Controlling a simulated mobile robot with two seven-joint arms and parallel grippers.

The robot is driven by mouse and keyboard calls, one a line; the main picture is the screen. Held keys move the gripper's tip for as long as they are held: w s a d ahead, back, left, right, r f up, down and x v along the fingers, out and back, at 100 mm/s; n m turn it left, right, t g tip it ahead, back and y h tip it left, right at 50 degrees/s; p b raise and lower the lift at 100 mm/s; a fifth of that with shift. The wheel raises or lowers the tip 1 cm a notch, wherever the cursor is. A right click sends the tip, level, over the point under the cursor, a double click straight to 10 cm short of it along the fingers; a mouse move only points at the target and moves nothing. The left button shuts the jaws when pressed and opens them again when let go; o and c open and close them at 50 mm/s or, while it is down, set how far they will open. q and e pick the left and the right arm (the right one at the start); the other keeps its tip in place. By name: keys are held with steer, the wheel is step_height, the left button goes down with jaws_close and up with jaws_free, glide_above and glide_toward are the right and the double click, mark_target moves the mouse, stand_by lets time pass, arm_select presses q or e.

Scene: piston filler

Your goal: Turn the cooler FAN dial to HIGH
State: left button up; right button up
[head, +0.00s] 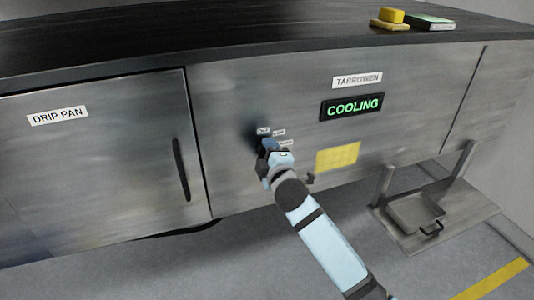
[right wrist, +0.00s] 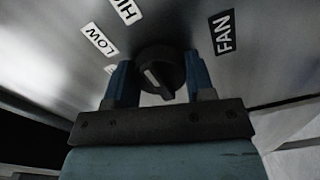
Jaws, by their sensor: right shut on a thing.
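The FAN dial (right wrist: 162,68) is a black round knob with a raised grip and a white mark, on the steel cabinet front. In the right wrist view it sits between the two blue fingers of my right gripper (right wrist: 158,62), which is shut on it. The white mark lies on the lower left of the knob in that view; I cannot tell which label it points to. In the head view my right gripper (head: 268,148) hides the dial. My left gripper is out of view.
A lit COOLING display (head: 352,107) sits under the TARROWEN plate (head: 357,80). A yellow label (head: 338,156) is right of the dial. The DRIP PAN door (head: 95,165) has a dark vertical handle (head: 181,170). A grey pan (head: 415,213) stands on a low shelf at right.

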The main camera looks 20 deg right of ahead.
steer(key=o, duration=0.9)
steer(key=s+b, duration=0.1)
steer(key=s, duration=0.6)
steer(key=s+b, duration=0.2)
steer(key=s, duration=0.5)
steer(key=shift+d, duration=0.2)
steer(key=s+f+m+g+y, duration=0.1)
steer(key=s+f+m+g, duration=0.1)
steer(key=s+f+m, duration=0.2)
steer(key=s+f+m+g, duration=0.2)
steer(key=s+f+m, duration=0.2)
steer(key=s+f, duration=0.6)
steer(key=s+f+m+g+y, duration=0.1)
steer(key=s+f+m+g, duration=0.2)
steer(key=f, duration=1.5)
steer(key=shift+s+f+m+y, duration=0.2)
steer(key=shift+s+m, duration=0.1)
steer(key=shift+s, duration=0.8)
steer(key=shift+s+f+m+y, duration=0.1)
steer(key=shift+s+f+m, duration=0.15)
steer(key=shift+s, duration=0.8)
